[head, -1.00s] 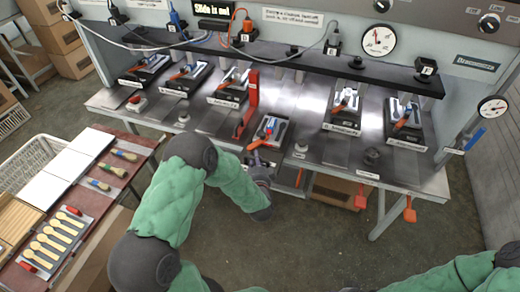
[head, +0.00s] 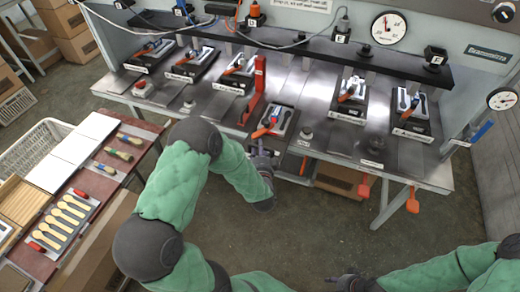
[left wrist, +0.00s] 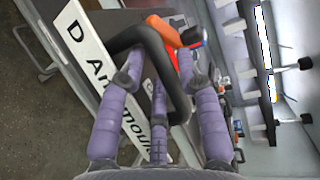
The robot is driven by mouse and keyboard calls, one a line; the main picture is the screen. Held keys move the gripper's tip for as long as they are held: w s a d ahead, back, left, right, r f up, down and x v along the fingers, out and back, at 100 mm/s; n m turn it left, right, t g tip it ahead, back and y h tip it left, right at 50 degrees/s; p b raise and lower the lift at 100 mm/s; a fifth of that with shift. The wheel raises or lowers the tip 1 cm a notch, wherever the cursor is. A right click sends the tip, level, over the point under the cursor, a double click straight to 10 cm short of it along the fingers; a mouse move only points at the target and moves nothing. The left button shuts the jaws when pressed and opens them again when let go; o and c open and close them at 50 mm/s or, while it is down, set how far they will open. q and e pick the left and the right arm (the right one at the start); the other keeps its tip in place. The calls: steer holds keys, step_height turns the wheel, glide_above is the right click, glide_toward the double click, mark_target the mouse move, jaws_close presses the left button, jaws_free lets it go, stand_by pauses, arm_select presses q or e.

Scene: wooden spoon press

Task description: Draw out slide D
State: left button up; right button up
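Slide D (head: 276,121) is a dark slide with a light top and a red-orange part. It sits farther toward me than the slides beside it. Its white label, starting with "D" (left wrist: 92,60), shows in the left wrist view. My left gripper (head: 262,152) is at its front. In the left wrist view its purple fingers (left wrist: 160,85) are around the black bent handle (left wrist: 150,36) and appear closed on it; the contact is partly hidden. My right gripper (head: 350,284) is at the bottom edge, away from the bench, its fingers unclear.
A red upright plate (head: 256,88) stands just left of slide D. Other slides sit left and right, such as one at the right (head: 411,118). Orange tags (head: 412,201) hang at the bench front. A side table (head: 103,205) with wooden spoons stands left. Floor before the bench is clear.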

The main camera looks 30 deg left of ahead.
arm_select(q)
steer(key=v, duration=1.2)
steer(key=shift+w+d+f, duration=0.1)
steer(key=shift+f, duration=0.05)
